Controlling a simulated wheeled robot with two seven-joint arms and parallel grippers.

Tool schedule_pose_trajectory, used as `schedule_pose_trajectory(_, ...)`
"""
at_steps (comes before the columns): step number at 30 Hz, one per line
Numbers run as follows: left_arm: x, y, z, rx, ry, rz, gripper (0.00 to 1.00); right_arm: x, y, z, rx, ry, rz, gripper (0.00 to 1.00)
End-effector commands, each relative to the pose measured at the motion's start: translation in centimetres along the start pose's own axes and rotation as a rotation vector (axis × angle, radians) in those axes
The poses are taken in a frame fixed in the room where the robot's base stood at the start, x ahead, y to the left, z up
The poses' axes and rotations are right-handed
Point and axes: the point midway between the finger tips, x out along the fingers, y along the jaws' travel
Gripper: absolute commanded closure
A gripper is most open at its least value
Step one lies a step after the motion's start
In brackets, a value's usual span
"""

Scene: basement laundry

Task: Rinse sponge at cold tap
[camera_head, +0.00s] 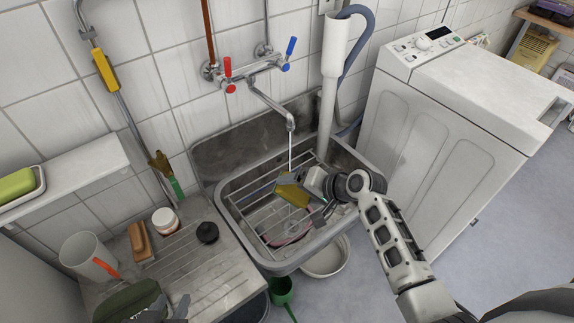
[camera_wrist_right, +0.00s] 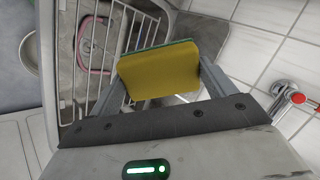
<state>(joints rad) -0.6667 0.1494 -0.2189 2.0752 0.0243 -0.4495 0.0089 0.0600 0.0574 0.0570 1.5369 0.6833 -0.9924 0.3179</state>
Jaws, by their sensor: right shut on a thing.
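The yellow sponge with a green layer (camera_head: 292,194) is held over the wire rack in the sink (camera_head: 225,215). My right gripper (camera_head: 306,187) is shut on it; the right wrist view shows the sponge (camera_wrist_right: 160,72) between both fingers. The wall tap (camera_head: 268,88) has a blue handle (camera_head: 291,46) and a red handle (camera_head: 228,67). A thin pale stream falls from its spout straight down to the sponge area. My left gripper (camera_head: 172,310) is only partly visible at the bottom left edge, and its jaws are unclear.
A grey pipe (camera_head: 327,118) stands behind the sink. A washing machine (camera_head: 450,110) stands right.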

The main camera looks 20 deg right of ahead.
Motion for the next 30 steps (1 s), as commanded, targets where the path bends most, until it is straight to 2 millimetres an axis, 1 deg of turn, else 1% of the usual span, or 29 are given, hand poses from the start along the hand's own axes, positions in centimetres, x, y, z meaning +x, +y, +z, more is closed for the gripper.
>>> schedule_pose_trajectory(18,0.0,0.0,0.0,0.000,0.000,0.000,0.67,-4.5,-2.0,3.1,-0.001,-0.001,0.001,0.39)
schedule_pose_trajectory(22,0.0,0.0,0.0,0.000,0.000,0.000,0.67,-4.9,-2.2,3.3,-0.001,0.000,0.001,0.39)
schedule_pose_trajectory(30,0.0,0.0,0.0,0.000,0.000,0.000,0.67,-4.9,-2.2,3.3,-0.001,0.000,0.001,0.39)
